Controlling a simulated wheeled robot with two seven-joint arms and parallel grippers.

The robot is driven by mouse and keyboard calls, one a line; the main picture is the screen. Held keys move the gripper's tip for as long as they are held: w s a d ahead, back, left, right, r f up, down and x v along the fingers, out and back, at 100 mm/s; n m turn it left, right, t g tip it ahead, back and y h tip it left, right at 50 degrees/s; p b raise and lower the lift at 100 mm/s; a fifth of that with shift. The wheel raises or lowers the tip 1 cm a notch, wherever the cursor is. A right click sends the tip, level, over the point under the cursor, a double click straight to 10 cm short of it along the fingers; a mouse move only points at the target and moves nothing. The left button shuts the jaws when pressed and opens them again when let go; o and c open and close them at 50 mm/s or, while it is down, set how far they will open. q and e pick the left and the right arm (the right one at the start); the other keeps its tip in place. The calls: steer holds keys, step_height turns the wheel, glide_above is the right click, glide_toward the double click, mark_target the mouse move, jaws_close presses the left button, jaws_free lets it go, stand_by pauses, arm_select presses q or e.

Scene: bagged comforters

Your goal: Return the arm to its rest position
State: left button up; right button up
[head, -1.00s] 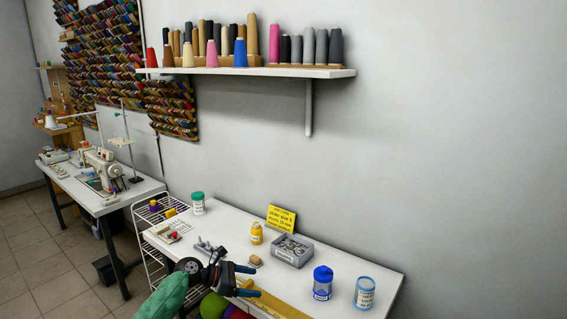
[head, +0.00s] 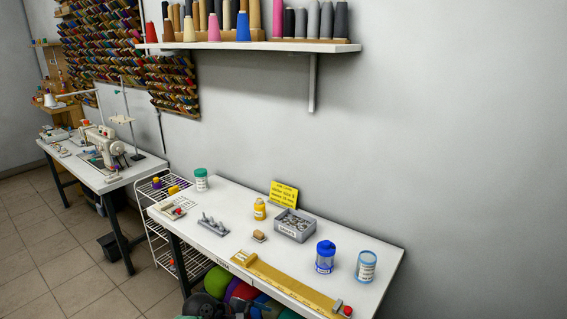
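My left gripper (head: 240,308) is a dark shape at the bottom edge, low in front of the white table (head: 338,262) and below its front edge. Its fingers are too dark and cut off to tell open from shut. It overlaps the rolled, coloured bundles under the table: green (head: 217,281), purple (head: 243,292) and blue (head: 268,302). I cannot tell whether it touches them. My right gripper is not in view.
The table holds a wooden ruler (head: 290,283) along its front edge, a grey bin (head: 295,227), a yellow bottle (head: 260,210), a blue-lidded jar (head: 325,257) and a light blue jar (head: 366,266). A white wire rack (head: 160,238) stands left. Floor is clear at lower left.

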arm_select(q)
steer(key=s+a+f+m+y, duration=0.2)
steer(key=s+m, duration=0.2)
steer(key=s, duration=0.4)
steer(key=s+a+f+m+y, duration=0.2)
steer(key=s+m, duration=0.1)
steer(key=s, duration=0.5)
steer(key=s+a+r+m+y, duration=0.1)
steer(key=s+a+m+y, duration=0.2)
steer(key=s+a, duration=0.3)
steer(key=s+a+r+m+y, duration=0.2)
steer(key=s+a+m, duration=0.15)
steer(key=s, duration=0.55)
steer(key=s+f+x, duration=0.1)
steer(key=s+x, duration=0.2)
steer(key=x, duration=1.9)
steer(key=s+f, duration=0.4)
steer(key=f, duration=0.7)
steer(key=s+f+g, duration=0.1)
steer(key=s+f, duration=0.3)
steer(key=f, duration=0.8)
steer(key=shift+d+f, duration=0.25)
steer(key=shift+d, duration=0.05)
